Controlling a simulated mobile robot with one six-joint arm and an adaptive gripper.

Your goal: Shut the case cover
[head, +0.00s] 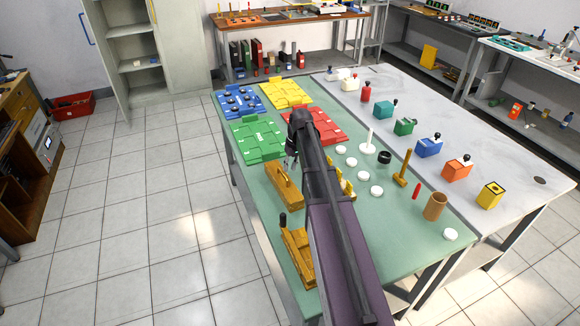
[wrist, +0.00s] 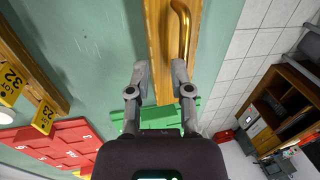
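A long wooden piece (head: 284,187) with a curved brass handle lies near the left edge of the green table. It also shows in the wrist view (wrist: 159,45), with its handle (wrist: 184,30) at the top. I cannot tell for sure whether it is the case cover or how far it is open. My gripper (wrist: 160,72) is open, its fingers apart, with the end of the wooden piece between or beneath them; contact cannot be told. In the head view my gripper (head: 291,160) is by the far end of that piece, partly hidden by my arm.
Another wooden fixture (head: 299,255) with a black knob stands nearer. Green (head: 257,139), red (head: 320,128), blue (head: 238,101) and yellow (head: 287,93) boards lie beyond. White discs, a wooden mallet (head: 402,170) and a brown cup (head: 435,206) stand to the right.

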